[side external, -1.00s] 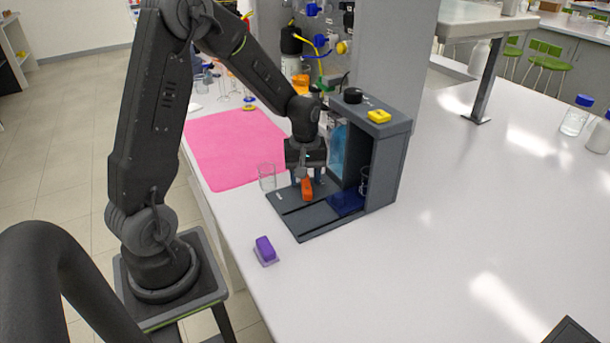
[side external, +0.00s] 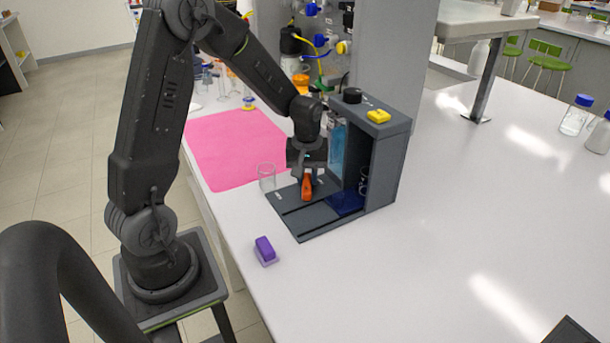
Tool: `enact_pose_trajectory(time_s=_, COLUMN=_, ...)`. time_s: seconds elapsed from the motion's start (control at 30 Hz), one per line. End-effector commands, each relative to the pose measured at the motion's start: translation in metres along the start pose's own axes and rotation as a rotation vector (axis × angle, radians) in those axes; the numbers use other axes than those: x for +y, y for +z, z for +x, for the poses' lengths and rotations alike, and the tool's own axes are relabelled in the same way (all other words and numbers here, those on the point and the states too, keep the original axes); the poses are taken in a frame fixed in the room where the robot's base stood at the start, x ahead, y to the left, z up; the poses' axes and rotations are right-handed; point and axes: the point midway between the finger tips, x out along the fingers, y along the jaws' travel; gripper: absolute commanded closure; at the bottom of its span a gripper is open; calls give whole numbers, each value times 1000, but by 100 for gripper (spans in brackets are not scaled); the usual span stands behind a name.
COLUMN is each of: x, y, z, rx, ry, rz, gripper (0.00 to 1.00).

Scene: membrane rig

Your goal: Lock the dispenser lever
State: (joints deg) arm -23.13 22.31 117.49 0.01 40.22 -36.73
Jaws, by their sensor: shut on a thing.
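The dispenser (side external: 385,165) is a dark grey housing with a flat, slotted base plate reaching out to the left. A small orange lever (side external: 307,188) stands up from this base plate. My gripper (side external: 307,176) points down over the base plate and is shut on the orange lever, near its upper part. The gripper body hides the lever's top, and the exact finger contact is too small to see clearly. A black knob (side external: 352,96) and a yellow button (side external: 379,116) sit on top of the housing.
A clear beaker (side external: 267,177) stands just left of the base plate. A purple block (side external: 265,249) lies on the white bench in front. A pink mat (side external: 235,145) lies behind to the left. Tubing and fittings stand behind the housing. The bench to the right is mostly clear.

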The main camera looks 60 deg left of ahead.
Motion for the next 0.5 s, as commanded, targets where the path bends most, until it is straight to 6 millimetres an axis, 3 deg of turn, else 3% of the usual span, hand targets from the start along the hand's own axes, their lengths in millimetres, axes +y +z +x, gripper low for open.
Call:
enact_pose_trajectory(time_s=0.27, x=1, y=0, z=-1, rx=1, ry=1, rz=16, gripper=100)
enact_pose_trajectory(time_s=0.3, x=1, y=0, z=-1, rx=1, ry=1, rz=16, gripper=74)
enact_pose_trajectory(time_s=0.5, x=1, y=0, z=0, rx=1, ry=1, rz=14, gripper=55)
